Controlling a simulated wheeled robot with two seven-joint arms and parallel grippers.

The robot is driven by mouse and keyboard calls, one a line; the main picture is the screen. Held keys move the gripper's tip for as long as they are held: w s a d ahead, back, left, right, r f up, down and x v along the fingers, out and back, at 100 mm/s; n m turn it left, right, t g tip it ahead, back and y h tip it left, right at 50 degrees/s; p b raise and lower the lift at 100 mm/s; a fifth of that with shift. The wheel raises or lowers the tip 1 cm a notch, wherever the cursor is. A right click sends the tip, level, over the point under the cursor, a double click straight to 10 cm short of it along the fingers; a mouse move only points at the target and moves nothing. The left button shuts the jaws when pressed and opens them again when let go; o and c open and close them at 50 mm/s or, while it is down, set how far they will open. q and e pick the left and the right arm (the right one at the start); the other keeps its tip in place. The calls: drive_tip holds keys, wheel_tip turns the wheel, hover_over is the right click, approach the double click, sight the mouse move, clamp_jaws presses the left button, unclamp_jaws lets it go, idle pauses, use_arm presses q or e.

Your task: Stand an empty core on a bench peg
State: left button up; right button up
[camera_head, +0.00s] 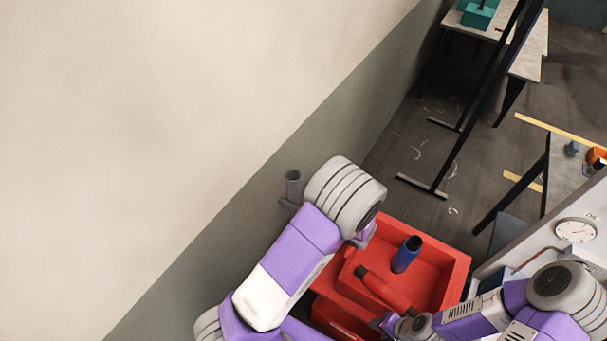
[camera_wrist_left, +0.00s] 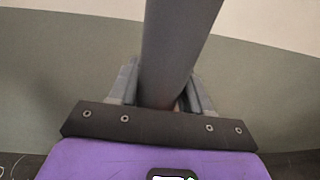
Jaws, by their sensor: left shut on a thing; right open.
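A plain grey tube, which looks like an empty core (camera_head: 293,182), stands roughly upright beside the wall in the head view. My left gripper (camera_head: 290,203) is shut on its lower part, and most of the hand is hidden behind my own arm. In the left wrist view the same grey core (camera_wrist_left: 178,45) rises between the two fingers of the left gripper (camera_wrist_left: 165,95). My right gripper (camera_head: 386,321) is open, low at the front edge of a red bin (camera_head: 455,275). The bench (camera_head: 565,185) at the right has a small grey upright piece (camera_head: 572,148), perhaps a peg.
A pale panel with a dial (camera_head: 575,230) is at the right. The wall (camera_head: 200,110) is close on the left.

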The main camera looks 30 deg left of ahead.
sight(297, 203)
use_arm(q)
drive_tip(key=shift+w+d+r+m+t, duration=0.15)
drive_tip(key=shift+w+r+m+t, duration=0.15)
drive_tip(key=shift+w+r+t, duration=0.25)
drive_tip(key=shift+s+f+b, duration=0.1)
drive_tip(key=shift+f+b, duration=0.5)
drive_tip(key=shift+f, duration=0.05)
drive_tip(key=shift+f+b, duration=0.35)
drive_tip(key=shift+f, duration=0.05)
wheel_tip(297, 203, down, 2)
drive_tip(key=shift+f+b, duration=0.2)
drive_tip(key=shift+b, duration=0.75)
drive_tip(key=shift+f, duration=0.15)
drive_tip(key=shift+f+b, duration=0.8)
drive_tip(key=shift+f, duration=0.3)
